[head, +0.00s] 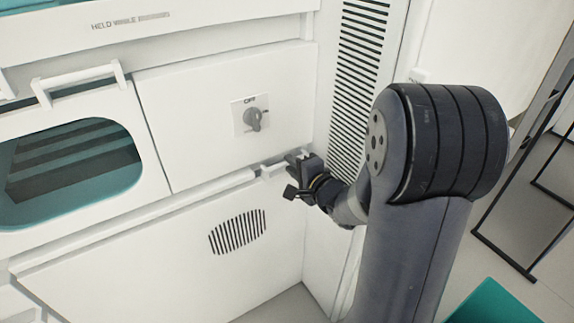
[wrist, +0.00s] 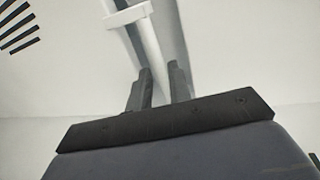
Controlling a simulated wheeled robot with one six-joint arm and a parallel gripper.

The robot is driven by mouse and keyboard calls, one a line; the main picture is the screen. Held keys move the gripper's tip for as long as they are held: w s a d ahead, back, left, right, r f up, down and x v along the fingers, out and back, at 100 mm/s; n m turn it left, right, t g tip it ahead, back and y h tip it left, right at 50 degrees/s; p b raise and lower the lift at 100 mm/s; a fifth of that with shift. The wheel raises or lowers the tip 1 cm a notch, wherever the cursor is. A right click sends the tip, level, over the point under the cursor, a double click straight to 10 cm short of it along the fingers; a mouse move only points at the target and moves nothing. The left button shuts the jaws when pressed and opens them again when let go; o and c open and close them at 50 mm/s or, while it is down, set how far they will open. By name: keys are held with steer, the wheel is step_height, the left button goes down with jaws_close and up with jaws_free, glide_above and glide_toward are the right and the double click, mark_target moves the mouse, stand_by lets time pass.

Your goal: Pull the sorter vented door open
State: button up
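The sorter's vented door (head: 170,262) is the low white panel with an oval group of dark slots. It looks shut or nearly so; a thin line runs along its top edge. A white handle (head: 272,170) sits near its top right corner. My gripper (head: 298,166) is at the right part of this handle and hides some of it. In the wrist view, my gripper's two dark fingers (wrist: 160,72) stand a little apart, on either side of a pale strip. A white bracket (wrist: 128,15) lies beyond them. Contact with the handle is unclear.
A dial marked OFF (head: 253,118) is on the panel above the door. An open teal-lined window (head: 75,160) with a handle (head: 80,78) is at left. A slotted wall panel (head: 358,75) stands right of the door. A teal bin (head: 490,302) and black frame are at lower right.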

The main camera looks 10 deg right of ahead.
steer(key=shift+x, duration=1.35)
steer(key=shift+c, duration=0.5)
jaws_close()
